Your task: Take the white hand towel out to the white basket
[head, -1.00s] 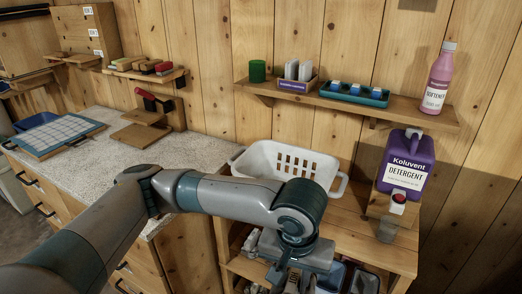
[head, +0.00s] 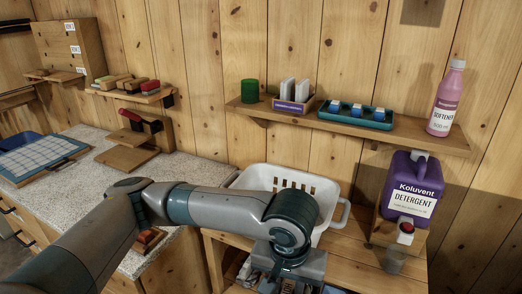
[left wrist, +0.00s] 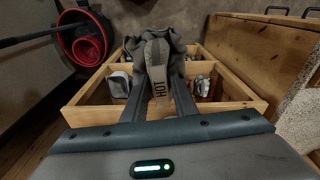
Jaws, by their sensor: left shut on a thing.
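The white basket (head: 335,222) stands on a wooden stand against the plank wall in the head view, partly hidden behind my left arm. My left gripper (left wrist: 158,95) is shut on a grey-looking cloth thing (left wrist: 178,42) in the left wrist view. A strip with the word HOT shows between the fingers. I cannot tell for sure that this is the white hand towel. In the head view the left wrist is in front of the basket at the bottom edge, and its fingertips are out of frame. My right gripper is not in view.
A wall shelf above the basket holds a green cup (head: 250,91), a teal tray (head: 355,117) and a softener bottle (head: 446,98). The purple detergent jug (head: 412,185) is right of the basket. A speckled counter (head: 95,190) lies left. A wooden compartment box (left wrist: 95,100) is below my gripper.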

